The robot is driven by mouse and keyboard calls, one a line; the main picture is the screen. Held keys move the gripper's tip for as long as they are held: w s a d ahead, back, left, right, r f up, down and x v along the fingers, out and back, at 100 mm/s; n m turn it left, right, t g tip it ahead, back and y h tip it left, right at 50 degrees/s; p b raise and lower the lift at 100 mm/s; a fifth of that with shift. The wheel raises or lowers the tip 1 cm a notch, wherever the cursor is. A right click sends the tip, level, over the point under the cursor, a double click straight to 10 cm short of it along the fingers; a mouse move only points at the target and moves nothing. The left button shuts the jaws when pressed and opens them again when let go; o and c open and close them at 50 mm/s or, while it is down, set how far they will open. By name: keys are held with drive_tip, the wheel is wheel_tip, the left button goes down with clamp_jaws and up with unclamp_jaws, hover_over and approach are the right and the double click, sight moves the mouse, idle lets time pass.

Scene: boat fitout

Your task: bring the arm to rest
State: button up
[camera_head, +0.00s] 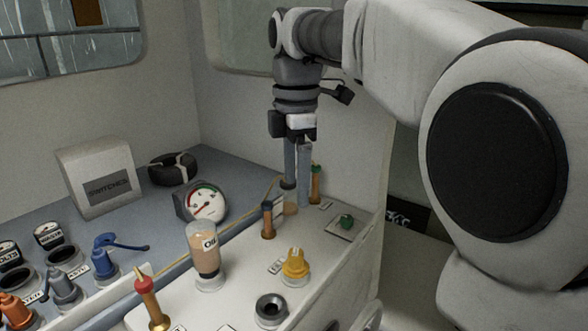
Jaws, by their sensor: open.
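My gripper (297,192) points straight down from my raised arm, over the back part of the white panel (240,297). Its two long grey fingers stand a little apart with nothing visible between them. A brown post with a green top (316,183) stands just right of and behind the fingers, and I cannot tell whether they touch it. A brown post with a dark top (268,220) is in front and to the left of the fingers. A tan round piece (290,209) shows low by the fingertips.
On the panel stand an OIL bottle (203,252), a yellow knob (295,263), a black ring (270,309), a red-topped post (150,303) and a green knob (345,221). Behind are a gauge (207,204), a SWITCHES box (97,178) and a black coil (173,168).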

drive_tip(key=shift+r, duration=0.3)
drive_tip(key=s+d+f+m+t, duration=0.2)
drive_tip(key=s+d+f+m, duration=0.3)
drive_tip(key=s+m, duration=0.4)
drive_tip(key=s+d+f+m+t, duration=0.3)
drive_tip(key=s+d+m, duration=0.4)
drive_tip(key=m, duration=0.5)
drive_tip(key=shift+s+d+f+t, duration=0.3)
drive_tip(key=shift+s+f, duration=0.6)
drive_tip(key=shift+s, duration=0.45)
